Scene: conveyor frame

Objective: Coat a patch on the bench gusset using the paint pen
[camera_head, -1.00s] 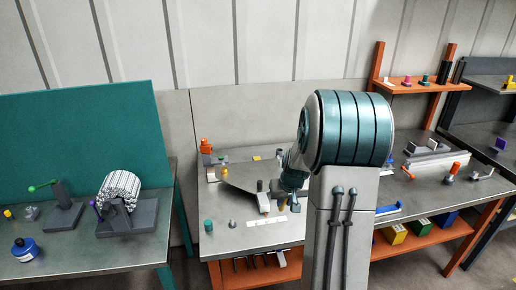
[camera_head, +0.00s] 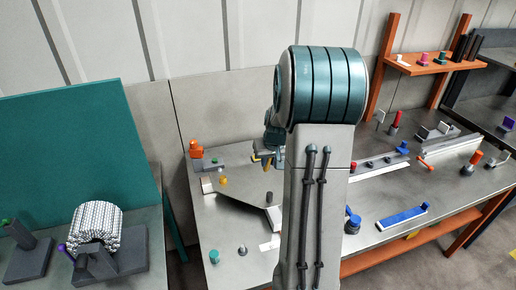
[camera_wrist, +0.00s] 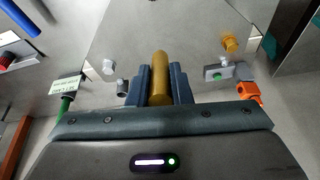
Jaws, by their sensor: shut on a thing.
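My gripper (camera_wrist: 160,74) is shut on an ochre, round-ended cylinder, which looks like the paint pen (camera_wrist: 159,88). In the head view my gripper (camera_head: 266,160) is over the back of the middle bench, partly hidden by my arm. The bench gusset looks to be the flat grey plate (camera_head: 238,200) with slanting edges on that bench; my arm hides its right part. In the wrist view the plate (camera_wrist: 190,25) lies beyond the pen tip. I cannot tell whether the tip touches it. No coated patch can be made out.
A yellow knob (camera_head: 223,181) and an orange fitting (camera_head: 196,150) stand near the plate's left side. A teal cylinder (camera_head: 214,256) is at the bench front. A blue-capped bottle (camera_head: 352,222) and blue bar (camera_head: 402,216) are to the right. A teal panel (camera_head: 80,150) stands left.

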